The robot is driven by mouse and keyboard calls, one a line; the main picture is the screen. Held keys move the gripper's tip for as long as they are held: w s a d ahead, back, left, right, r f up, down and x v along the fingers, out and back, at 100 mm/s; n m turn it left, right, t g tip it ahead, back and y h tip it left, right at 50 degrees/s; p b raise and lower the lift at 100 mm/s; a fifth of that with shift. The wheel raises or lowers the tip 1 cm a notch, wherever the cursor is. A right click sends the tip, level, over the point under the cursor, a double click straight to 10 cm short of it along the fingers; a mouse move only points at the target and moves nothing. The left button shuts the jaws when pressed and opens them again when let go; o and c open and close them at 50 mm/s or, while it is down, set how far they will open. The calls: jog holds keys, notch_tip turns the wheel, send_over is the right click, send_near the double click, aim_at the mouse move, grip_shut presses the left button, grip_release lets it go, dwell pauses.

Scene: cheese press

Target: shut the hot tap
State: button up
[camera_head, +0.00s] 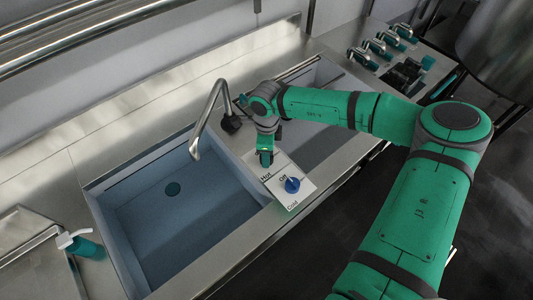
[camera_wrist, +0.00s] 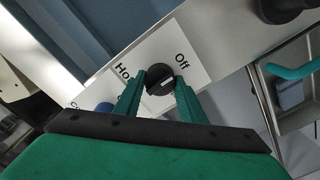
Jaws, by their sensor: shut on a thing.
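The hot tap knob (camera_wrist: 157,73) is black with a short white mark, on a white panel (camera_head: 304,190) beside the word "Hot" and near an "Off" label. My gripper (camera_wrist: 160,82) has its two green fingers on either side of this knob, shut on it. I cannot tell exactly which way the mark points. In the head view my gripper (camera_head: 265,158) reaches down to the panel's far end and hides the hot knob. A blue knob (camera_head: 292,185) sits by "Cold" at the panel's near end; part of it shows in the wrist view.
A blue-grey sink basin (camera_head: 150,240) lies left of the panel and another basin (camera_head: 322,85) lies behind my arm. A bent metal spout (camera_head: 208,120) stands close to my gripper. A soap dispenser (camera_head: 82,244) stands far left. Several teal-handled items (camera_head: 378,46) sit at back right.

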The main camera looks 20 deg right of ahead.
jog(key=o, duration=1)
jog(key=shift+o, duration=0.2)
notch_tip(320, 180, up, 11)
jog(key=shift+d+f, duration=0.1)
jog(key=shift+f, duration=0.05)
